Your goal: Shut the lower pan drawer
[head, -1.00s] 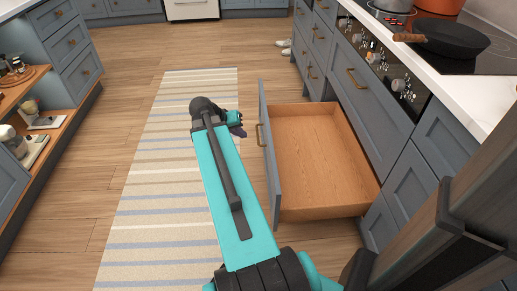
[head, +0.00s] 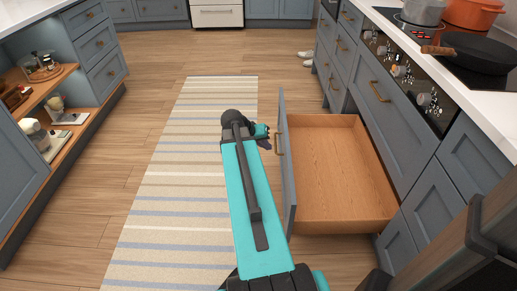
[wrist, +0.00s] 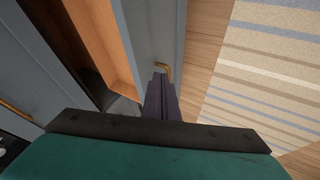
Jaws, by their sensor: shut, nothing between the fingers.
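The lower pan drawer stands pulled well out from the cabinet under the oven; its wooden inside (head: 338,170) is empty. Its blue-grey front (head: 288,185) faces left toward the rug, with a brass handle (head: 279,144). My gripper (head: 267,143) is just left of this front, close to the handle. In the wrist view, my gripper's dark fingers (wrist: 159,76) are shut and empty. They point at the drawer front (wrist: 150,30) beside the brass handle (wrist: 167,71). I cannot tell whether they touch it. The fingertips are partly hidden by the arm in the head view.
A striped rug (head: 185,180) lies on the wooden floor left of the drawer. Open shelves (head: 62,125) stand at the far left. The hob above holds a black pan (head: 478,52), a grey pot (head: 423,11) and an orange pot (head: 474,13). The drawer's inside is clear.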

